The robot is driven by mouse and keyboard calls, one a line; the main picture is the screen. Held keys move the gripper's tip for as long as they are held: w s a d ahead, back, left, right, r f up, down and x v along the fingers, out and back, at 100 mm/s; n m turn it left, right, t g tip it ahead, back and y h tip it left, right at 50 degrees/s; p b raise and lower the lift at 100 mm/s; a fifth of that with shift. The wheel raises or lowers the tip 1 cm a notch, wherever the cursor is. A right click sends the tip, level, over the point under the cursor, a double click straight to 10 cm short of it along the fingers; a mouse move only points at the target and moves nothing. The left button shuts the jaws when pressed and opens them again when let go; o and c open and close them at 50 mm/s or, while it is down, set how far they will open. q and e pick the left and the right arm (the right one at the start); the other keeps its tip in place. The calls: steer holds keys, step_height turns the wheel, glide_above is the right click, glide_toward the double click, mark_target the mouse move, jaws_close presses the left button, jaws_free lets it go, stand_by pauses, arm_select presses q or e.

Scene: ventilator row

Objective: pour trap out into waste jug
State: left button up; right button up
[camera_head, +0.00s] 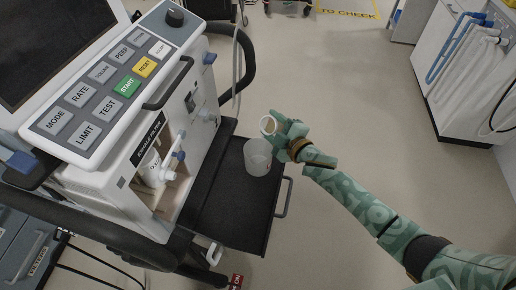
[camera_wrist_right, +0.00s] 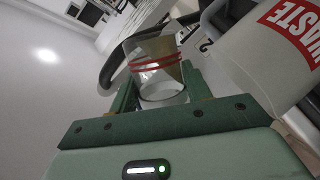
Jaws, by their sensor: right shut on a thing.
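The trap (camera_head: 267,125) is a small clear cup. It shows in the wrist view (camera_wrist_right: 158,78) with red rings around it and a yellowish tint on one side. My right gripper (camera_head: 275,125) is shut on it, and its fingers hide part of the trap's sides. The waste jug (camera_head: 257,158), a translucent pale jug, stands on the dark shelf just below the trap in the picture. Its red WASTE label shows in the wrist view (camera_wrist_right: 294,25). My left gripper is not in view.
The ventilator (camera_head: 150,130) with its button panel stands left of the jug. The dark shelf (camera_head: 225,220) has a handle on its right edge and bare room in front of the jug. A white cart with blue hoses (camera_head: 465,70) stands far right. Open floor lies between.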

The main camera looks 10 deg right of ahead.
arm_select(q)
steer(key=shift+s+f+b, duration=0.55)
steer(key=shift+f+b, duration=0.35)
steer(key=shift+b, duration=0.1)
arm_select(e)
steer(key=shift+f+n, duration=0.5)
steer(key=shift+n, duration=0.1)
arm_select(q)
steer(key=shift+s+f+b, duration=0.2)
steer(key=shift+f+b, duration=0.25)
steer(key=shift+b, duration=0.1)
arm_select(e)
steer(key=shift+s+a+r+n, duration=0.1)
steer(key=shift+r+n, duration=0.1)
steer(key=shift+n, duration=0.3)
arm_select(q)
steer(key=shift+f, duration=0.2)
arm_select(e)
steer(key=shift+t, duration=0.4)
arm_select(q)
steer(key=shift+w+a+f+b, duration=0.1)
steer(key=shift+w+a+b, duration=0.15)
steer(key=shift+b, duration=0.15)
arm_select(e)
steer(key=shift+a+r+n, duration=0.1)
steer(key=shift+a+n, duration=0.05)
steer(key=shift+n, duration=0.15)
